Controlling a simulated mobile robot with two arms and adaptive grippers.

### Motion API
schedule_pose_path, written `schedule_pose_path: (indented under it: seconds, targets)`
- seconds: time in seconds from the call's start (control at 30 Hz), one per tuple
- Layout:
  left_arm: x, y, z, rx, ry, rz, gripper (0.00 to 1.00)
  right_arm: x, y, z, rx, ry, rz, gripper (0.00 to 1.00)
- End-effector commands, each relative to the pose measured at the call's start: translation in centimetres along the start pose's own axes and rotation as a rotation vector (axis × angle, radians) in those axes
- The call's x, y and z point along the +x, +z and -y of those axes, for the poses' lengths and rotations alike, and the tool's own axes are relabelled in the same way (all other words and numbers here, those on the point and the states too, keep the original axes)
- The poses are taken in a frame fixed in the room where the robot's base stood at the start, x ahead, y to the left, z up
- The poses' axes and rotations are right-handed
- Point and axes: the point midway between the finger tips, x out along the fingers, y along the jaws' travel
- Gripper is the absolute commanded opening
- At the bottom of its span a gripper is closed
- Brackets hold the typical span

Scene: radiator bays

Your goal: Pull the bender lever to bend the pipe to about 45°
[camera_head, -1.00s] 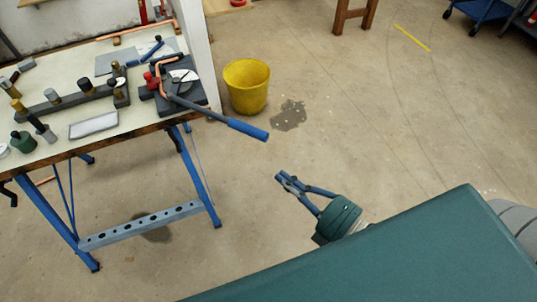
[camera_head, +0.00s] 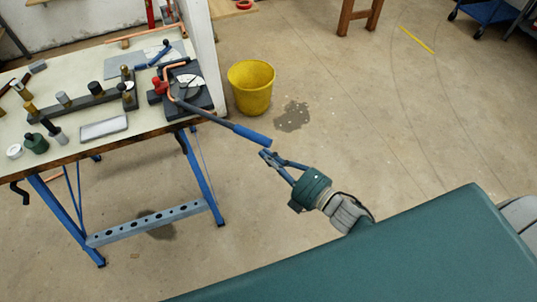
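The pipe bender (camera_head: 188,98) sits on the right end of the workbench, with a copper pipe (camera_head: 167,72) in it and a white round scale on top. Its long grey lever (camera_head: 203,112) reaches out past the bench edge, down to the right, and ends in a blue grip (camera_head: 252,134). My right gripper (camera_head: 267,154) is just below the end of the blue grip, apparently not holding it. Its fingertips lie close together in this view, so the gap between them cannot be judged. My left gripper is out of view.
The workbench (camera_head: 70,149) has blue folding legs and carries several fittings, posts and a grey tray (camera_head: 104,128). A yellow bucket (camera_head: 251,90) stands on the floor behind the lever. The floor right of the lever is mostly clear.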

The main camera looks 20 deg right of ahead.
Motion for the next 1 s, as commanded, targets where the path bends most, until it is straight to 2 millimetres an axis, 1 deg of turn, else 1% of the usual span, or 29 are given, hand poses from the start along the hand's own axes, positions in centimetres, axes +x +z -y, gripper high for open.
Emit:
schedule_pose_path:
  seconds: [0.23,0.33,0.47,0.57,0.63,0.73,0.83,1.0]
  targets:
    - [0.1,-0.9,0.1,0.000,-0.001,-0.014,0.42,0.0,0.1,0.0,0.000,0.000,-0.001,0.00]
    - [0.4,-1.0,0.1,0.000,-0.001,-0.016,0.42,0.0,0.7,0.1,-0.003,-0.002,-0.014,0.00]
    - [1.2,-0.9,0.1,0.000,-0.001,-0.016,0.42,0.1,2.6,-0.1,-0.011,-0.010,-0.058,0.00]
    - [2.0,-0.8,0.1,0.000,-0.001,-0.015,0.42,0.1,4.7,-0.4,-0.014,-0.018,-0.092,0.00]
    - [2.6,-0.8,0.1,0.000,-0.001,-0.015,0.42,0.2,6.4,-0.7,-0.012,-0.022,-0.102,0.00]
    - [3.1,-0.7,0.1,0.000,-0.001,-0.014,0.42,0.4,8.0,-1.2,-0.008,-0.021,-0.101,0.00]
    - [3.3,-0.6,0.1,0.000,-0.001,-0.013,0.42,0.5,9.0,-1.6,-0.007,-0.021,-0.097,0.00]
    - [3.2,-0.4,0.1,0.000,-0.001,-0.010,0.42,0.5,9.4,-1.9,-0.005,-0.020,-0.092,0.00]
